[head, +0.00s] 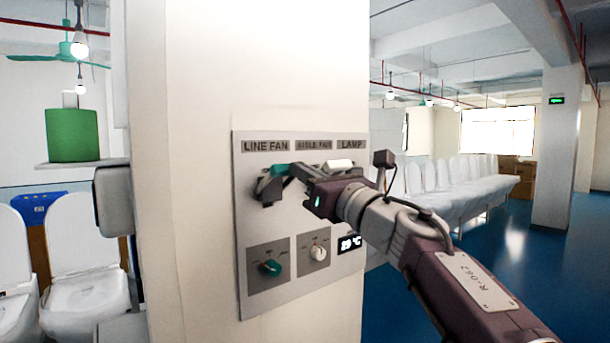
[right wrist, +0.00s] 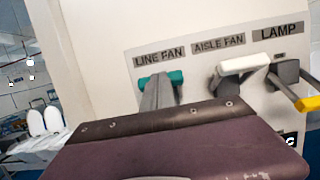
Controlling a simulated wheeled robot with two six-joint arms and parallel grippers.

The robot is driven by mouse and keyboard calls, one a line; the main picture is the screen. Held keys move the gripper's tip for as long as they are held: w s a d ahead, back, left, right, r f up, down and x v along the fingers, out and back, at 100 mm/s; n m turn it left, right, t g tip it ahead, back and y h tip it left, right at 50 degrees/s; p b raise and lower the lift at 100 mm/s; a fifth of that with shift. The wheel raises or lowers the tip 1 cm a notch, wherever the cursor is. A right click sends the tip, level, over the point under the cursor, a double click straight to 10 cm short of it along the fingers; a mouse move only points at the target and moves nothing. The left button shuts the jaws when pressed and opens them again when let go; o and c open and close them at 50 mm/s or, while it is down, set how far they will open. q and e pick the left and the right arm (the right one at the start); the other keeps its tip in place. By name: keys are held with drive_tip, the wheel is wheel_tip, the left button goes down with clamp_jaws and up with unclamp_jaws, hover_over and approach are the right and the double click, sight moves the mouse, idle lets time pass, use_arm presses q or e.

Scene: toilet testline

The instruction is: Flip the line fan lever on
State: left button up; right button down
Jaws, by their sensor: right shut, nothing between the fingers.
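The line fan lever has a teal handle (head: 280,169) and a dark base, under the LINE FAN label on a grey wall panel (head: 245,220). The teal handle also shows in the right wrist view (right wrist: 176,78), close below its label. My right gripper (head: 288,174) is shut and empty, its fingertips at the teal handle. In the wrist view a grey finger (right wrist: 157,95) overlaps the middle of the handle; I cannot tell whether they touch. The gripper hides part of the lever. My left gripper is out of view.
The aisle fan lever with a white handle (right wrist: 243,65) is to the right. The lamp lever with a yellow tip (right wrist: 307,103) juts outward beyond it. Below are a teal knob (head: 271,267), a white knob (head: 318,253) and a temperature display (head: 350,243). Toilets stand on both sides.

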drive_tip(key=shift+w+a+r, duration=0.25)
drive_tip(key=shift+w+r, duration=0.05)
drive_tip(key=shift+r, duration=0.1)
idle(0.4)
